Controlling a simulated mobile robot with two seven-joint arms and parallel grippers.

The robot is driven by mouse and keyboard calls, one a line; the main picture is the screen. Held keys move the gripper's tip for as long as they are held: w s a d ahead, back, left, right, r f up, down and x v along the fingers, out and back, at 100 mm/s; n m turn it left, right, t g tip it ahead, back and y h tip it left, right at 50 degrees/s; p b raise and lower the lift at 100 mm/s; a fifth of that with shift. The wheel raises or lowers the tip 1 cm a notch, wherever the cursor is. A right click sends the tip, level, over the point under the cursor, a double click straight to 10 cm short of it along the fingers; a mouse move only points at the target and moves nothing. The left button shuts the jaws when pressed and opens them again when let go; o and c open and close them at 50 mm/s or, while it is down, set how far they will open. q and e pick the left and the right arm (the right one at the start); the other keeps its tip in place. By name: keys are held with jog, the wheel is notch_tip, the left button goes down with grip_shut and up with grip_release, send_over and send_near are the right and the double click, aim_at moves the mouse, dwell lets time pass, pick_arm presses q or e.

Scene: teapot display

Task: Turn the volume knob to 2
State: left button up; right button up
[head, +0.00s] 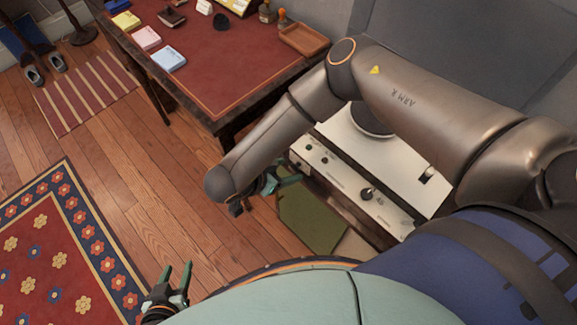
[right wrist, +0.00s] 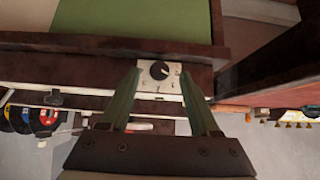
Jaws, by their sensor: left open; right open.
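In the right wrist view, a round black knob (right wrist: 160,70) sits on a small white plate with marks around it, set in a dark wooden edge. The marks are too small to read. My right gripper (right wrist: 162,85) is open, with one green finger on each side of the plate; I cannot tell if they touch it. In the head view, my right gripper (head: 284,182) is by the left end of a cream record player, whose front panel carries a black knob (head: 367,193). I cannot tell if both knobs are the same. My left gripper (head: 177,280) is open and empty above the floor.
The record player (head: 345,165) is partly hidden behind my right arm. A desk with a red top (head: 215,60) holds note pads and a wooden tray (head: 303,40). A patterned rug (head: 60,250) lies on the wooden floor at left.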

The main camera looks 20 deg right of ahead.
jog(key=shift+x, duration=0.8)
jog(key=shift+c, duration=0.4)
grip_shut()
